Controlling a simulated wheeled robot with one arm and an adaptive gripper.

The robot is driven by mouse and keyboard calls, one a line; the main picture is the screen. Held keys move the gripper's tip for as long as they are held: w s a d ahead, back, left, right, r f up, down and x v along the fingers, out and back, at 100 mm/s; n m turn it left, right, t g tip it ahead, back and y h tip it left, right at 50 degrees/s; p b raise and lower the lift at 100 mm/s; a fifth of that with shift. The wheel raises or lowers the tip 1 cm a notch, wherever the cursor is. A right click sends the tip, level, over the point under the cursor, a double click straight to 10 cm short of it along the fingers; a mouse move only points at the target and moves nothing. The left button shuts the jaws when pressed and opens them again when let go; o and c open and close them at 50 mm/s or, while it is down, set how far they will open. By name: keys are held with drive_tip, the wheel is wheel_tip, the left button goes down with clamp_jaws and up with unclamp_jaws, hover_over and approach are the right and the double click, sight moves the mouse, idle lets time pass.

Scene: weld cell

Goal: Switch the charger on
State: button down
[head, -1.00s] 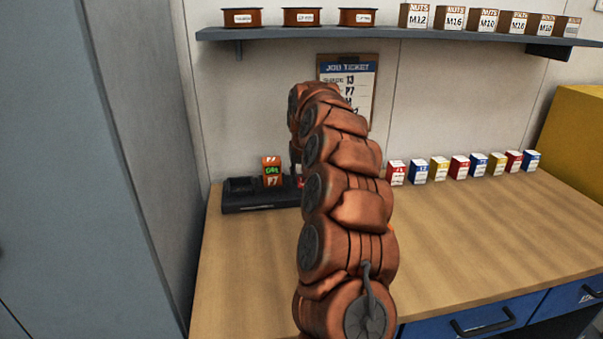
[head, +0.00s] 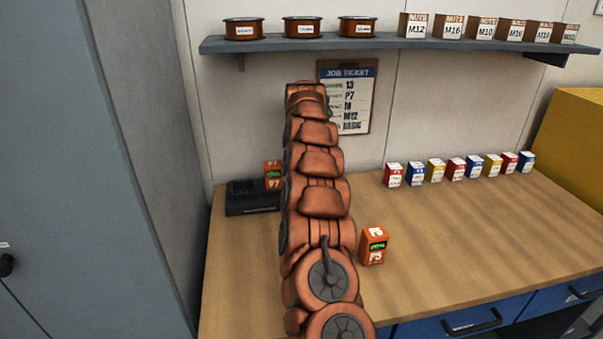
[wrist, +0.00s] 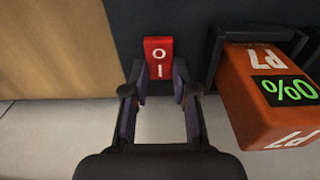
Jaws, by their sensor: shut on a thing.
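The charger (head: 252,209) is a dark box at the back left of the bench, partly behind my arm. In the wrist view its dark body (wrist: 190,22) fills the top middle. Its red rocker switch (wrist: 158,58) shows white O and I marks; which side is pressed in, I cannot tell. My gripper (wrist: 160,92) has one finger at each side of the switch and is shut on it. The head view hides the gripper and switch behind my arm. An orange battery marked P7 (wrist: 270,95), with a green percent display, sits in the charger; it also shows in the head view (head: 272,175).
Another orange battery (head: 374,246) stands on the bench (head: 450,230), right of my arm. Several small coloured boxes (head: 455,169) line the back. A job ticket (head: 350,95) hangs on the wall below a shelf (head: 400,43) with spools and nut boxes. A grey cabinet (head: 90,170) stands left.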

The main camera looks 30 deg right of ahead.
drive_tip(key=shift+w+d+r+g+p, duration=0.1)
drive_tip(key=shift+d+r+g+p, duration=0.25)
drive_tip(key=shift+p, duration=1.15)
drive_tip(key=shift+a+f+g+y+p, duration=0.15)
drive_tip(key=shift+f+g+y+p, duration=0.15)
drive_tip(key=shift+p, duration=0.25)
drive_tip(key=c, duration=0.9)
unclamp_jaws()
drive_tip(key=shift+a+f, duration=0.1)
drive_tip(key=shift+f, duration=0.05)
drive_tip(key=shift+f+b, duration=0.1)
drive_tip(key=shift+b, duration=0.5)
drive_tip(key=t+b, duration=0.1)
drive_tip(key=b, duration=0.3)
drive_tip(key=shift+t, duration=0.25)
drive_tip(key=shift+s+a+t+h+b, duration=0.2)
drive_tip(key=shift+t+h+b, duration=0.25)
drive_tip(key=shift+b, duration=0.8)
drive_tip(key=shift+s+a+r+t+h+b, duration=0.1)
drive_tip(key=shift+s+t+h+b, duration=0.15)
drive_tip(key=shift+t+b, duration=0.6)
drive_tip(key=shift+s+r+t+h+b, duration=0.1)
drive_tip(key=shift+s+t+h+b, duration=0.15)
drive_tip(key=shift+b, duration=1.1)
